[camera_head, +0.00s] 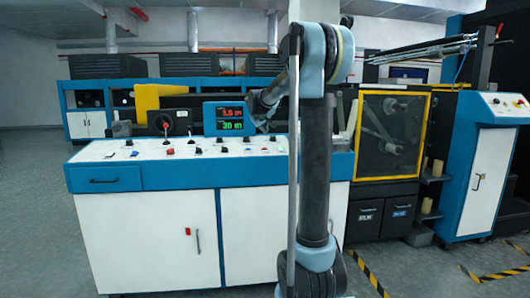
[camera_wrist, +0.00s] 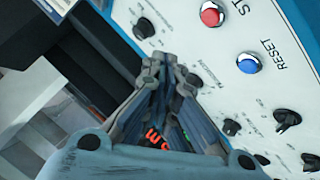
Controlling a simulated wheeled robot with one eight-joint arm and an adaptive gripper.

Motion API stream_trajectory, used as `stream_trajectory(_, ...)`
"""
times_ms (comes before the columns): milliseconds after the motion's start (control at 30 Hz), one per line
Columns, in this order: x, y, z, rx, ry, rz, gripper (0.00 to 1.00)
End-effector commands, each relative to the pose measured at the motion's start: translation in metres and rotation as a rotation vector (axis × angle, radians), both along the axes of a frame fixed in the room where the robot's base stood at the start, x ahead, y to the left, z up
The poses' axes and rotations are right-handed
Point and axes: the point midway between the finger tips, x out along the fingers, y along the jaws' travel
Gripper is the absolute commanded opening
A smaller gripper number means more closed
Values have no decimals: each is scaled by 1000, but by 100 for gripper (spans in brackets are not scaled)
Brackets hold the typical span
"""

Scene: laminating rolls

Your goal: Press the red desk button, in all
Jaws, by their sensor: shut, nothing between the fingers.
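The red button (camera_wrist: 211,14) shows near the top of the wrist view, round and domed in a pale ring, beside a partly cut-off label starting "ST". My gripper (camera_wrist: 172,68) is shut and empty. In the wrist view its fingertips lie left of and below the red button in the picture, and they appear apart from it. In the head view the wrist end of my arm is beside the display, and small red spots show on the white control desk (camera_head: 105,151). I cannot tell which of them is this button.
A blue button (camera_wrist: 249,63) marked RESET sits close to the red one. Several black knobs, one at the right (camera_wrist: 287,119), stand up from the panel. A display (camera_head: 228,119) with red and green digits rises behind the desk. A yellow-framed machine (camera_head: 392,132) stands to the right.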

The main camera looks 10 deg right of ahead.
Motion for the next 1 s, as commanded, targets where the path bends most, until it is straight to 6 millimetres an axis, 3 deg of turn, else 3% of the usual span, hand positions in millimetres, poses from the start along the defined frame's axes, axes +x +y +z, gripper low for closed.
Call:
stream_trajectory(500, 10, 0, -56, 0, 0, 0, 0)
stream_trajectory(1000, 11, -2, -65, 0, 0, -2, 0)
